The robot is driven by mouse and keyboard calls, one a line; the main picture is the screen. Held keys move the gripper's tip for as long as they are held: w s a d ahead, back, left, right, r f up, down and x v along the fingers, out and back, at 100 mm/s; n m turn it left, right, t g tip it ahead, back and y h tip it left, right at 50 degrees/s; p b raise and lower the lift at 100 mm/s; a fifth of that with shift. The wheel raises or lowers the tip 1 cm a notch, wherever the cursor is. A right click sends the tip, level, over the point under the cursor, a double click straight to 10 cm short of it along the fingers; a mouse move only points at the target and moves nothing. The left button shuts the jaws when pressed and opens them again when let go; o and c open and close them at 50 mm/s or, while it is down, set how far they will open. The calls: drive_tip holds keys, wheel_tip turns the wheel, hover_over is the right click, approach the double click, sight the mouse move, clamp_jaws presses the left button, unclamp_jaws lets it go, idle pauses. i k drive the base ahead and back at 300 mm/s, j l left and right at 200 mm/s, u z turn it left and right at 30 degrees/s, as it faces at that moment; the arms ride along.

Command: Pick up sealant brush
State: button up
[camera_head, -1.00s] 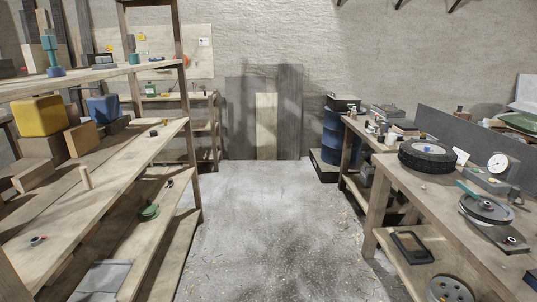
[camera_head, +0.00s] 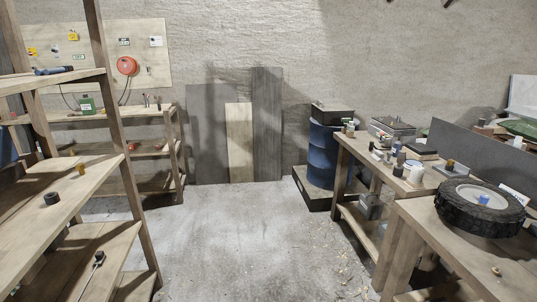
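I cannot make out a sealant brush for certain in the head view. A thin item with a dark end (camera_head: 98,258) lies on a lower board of the left shelf (camera_head: 100,178); I cannot tell what it is. Small bottles and jars stand on the far right bench (camera_head: 352,146), among them a white container (camera_head: 416,174) and a dark bottle (camera_head: 397,148). They are too small to identify. My gripper is not in view.
A clear concrete floor aisle (camera_head: 225,235) runs between the left shelf and the right benches. A tyre (camera_head: 480,222) lies on the near right bench. A blue drum (camera_head: 322,155) stands at the back right. Boards (camera_head: 268,125) lean on the back wall.

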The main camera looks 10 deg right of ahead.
sight(388, 163)
drive_tip(key=i+z, duration=0.25)
drive_tip(key=i, duration=0.2)
drive_tip(key=i+j+z, duration=0.1)
drive_tip(key=i+z, duration=0.15)
drive_tip(key=i, duration=0.2)
drive_tip(key=i+j+z, duration=0.25)
drive_tip(key=i, duration=0.15)
drive_tip(key=i+j+z, duration=0.2)
drive_tip(key=i, duration=0.25)
